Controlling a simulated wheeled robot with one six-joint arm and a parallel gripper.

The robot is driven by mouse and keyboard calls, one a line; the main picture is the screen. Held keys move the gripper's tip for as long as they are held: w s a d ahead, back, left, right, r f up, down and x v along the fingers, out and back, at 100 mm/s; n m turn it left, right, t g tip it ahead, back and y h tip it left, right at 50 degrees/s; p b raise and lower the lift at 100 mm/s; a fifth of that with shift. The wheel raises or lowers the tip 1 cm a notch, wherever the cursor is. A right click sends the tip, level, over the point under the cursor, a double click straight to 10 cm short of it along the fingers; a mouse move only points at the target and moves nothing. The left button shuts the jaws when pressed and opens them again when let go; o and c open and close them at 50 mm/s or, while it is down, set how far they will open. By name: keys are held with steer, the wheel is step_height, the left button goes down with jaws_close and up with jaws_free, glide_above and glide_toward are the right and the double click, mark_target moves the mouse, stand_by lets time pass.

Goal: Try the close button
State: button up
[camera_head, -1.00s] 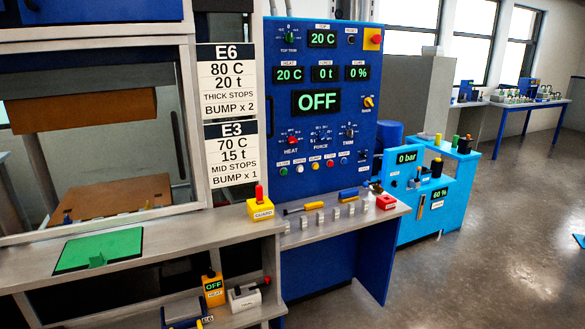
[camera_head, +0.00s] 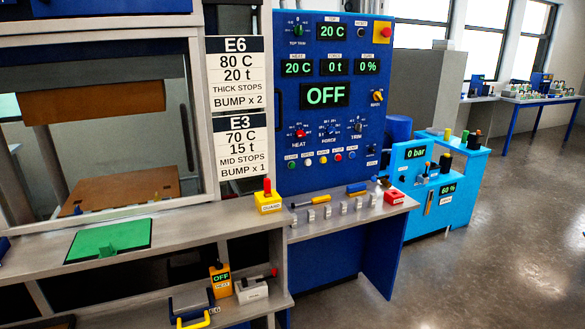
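The blue control panel (camera_head: 322,176) stands upright in the middle of the head view. The panel's large display (camera_head: 327,95) reads OFF. My gripper is not in view, and nothing covers the buttons.
A grey shelf (camera_head: 345,223) with switches, a yellow guard box (camera_head: 268,206) and a red box (camera_head: 394,197) juts out below the panel. A framed press opening (camera_head: 110,190) is at left. A light-blue unit (camera_head: 410,178) stands at right. Open floor lies at lower right.

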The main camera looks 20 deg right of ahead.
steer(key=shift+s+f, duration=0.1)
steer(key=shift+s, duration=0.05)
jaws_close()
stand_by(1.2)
